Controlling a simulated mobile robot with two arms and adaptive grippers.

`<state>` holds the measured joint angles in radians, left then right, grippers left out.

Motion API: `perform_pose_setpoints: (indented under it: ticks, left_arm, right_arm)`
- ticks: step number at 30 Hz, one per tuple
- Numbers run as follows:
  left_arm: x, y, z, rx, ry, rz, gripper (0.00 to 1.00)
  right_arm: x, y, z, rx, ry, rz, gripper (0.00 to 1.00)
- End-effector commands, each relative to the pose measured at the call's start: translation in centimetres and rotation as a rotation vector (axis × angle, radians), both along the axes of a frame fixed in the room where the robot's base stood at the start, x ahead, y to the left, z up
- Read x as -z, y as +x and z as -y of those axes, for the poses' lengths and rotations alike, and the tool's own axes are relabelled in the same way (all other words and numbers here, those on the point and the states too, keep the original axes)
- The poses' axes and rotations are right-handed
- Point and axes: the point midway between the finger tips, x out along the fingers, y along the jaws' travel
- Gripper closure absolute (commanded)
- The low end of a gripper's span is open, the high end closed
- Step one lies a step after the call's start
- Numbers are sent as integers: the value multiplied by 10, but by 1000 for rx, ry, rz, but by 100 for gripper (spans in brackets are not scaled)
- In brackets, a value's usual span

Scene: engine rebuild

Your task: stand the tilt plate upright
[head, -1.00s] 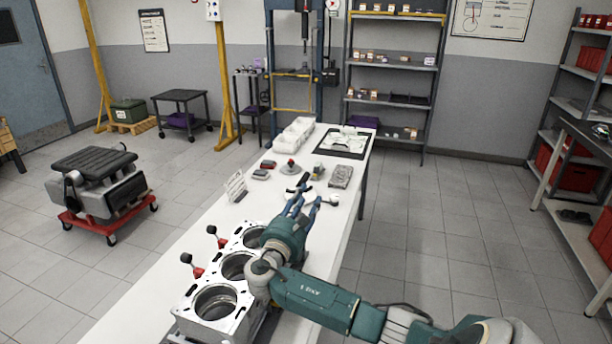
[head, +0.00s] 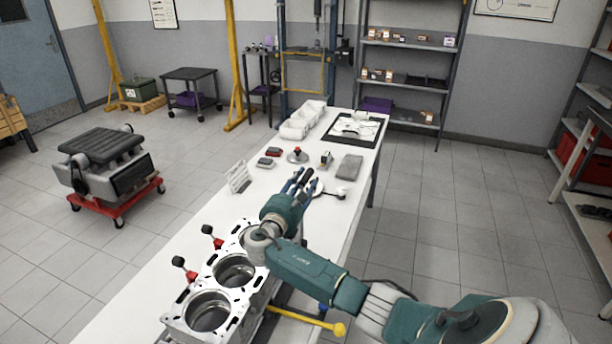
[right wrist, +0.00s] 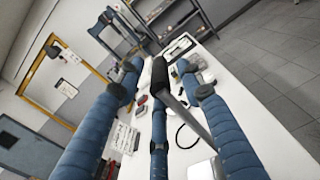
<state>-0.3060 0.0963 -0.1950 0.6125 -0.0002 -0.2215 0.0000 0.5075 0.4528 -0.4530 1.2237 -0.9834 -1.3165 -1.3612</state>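No part is labelled as the tilt plate. The likeliest is a flat grey plate (head: 349,167) lying on the white bench in the head view, but I cannot be sure. My right gripper (head: 303,180) is above the bench, left of this plate and apart from it. In the right wrist view its blue fingers (right wrist: 160,85) are spread apart. A dark-tipped grey bar (right wrist: 190,118) shows among them; I cannot tell whether it is gripped. My left gripper is out of view.
A bored engine block (head: 210,310) with red-based, ball-topped handles stands on the near bench (head: 130,318). A white slotted stand (head: 239,177), small parts, white bins (head: 303,122) and a dark mat (head: 367,140) are farther along. A yellow-ended bar (head: 338,328) juts out right of the block.

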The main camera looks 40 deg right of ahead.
Motion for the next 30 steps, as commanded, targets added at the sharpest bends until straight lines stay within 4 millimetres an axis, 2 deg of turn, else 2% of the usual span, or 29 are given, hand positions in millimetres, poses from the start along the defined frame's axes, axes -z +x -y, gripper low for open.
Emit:
perform_pose_setpoints:
  ticks: [3,8,16,17,22,30]
  left_arm:
    - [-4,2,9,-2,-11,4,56]
    - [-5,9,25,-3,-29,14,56]
    - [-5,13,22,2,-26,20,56]
    - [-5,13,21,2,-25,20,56]
    - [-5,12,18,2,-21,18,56]
    - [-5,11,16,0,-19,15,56]
  right_arm:
    - [-1,7,14,0,-1,0,63]
    - [0,12,22,0,-1,0,63]
    - [0,12,24,-1,0,1,63]
    - [0,12,24,-1,0,1,65]
    - [0,12,24,-1,0,0,99]
    - [0,13,23,-2,-1,2,100]
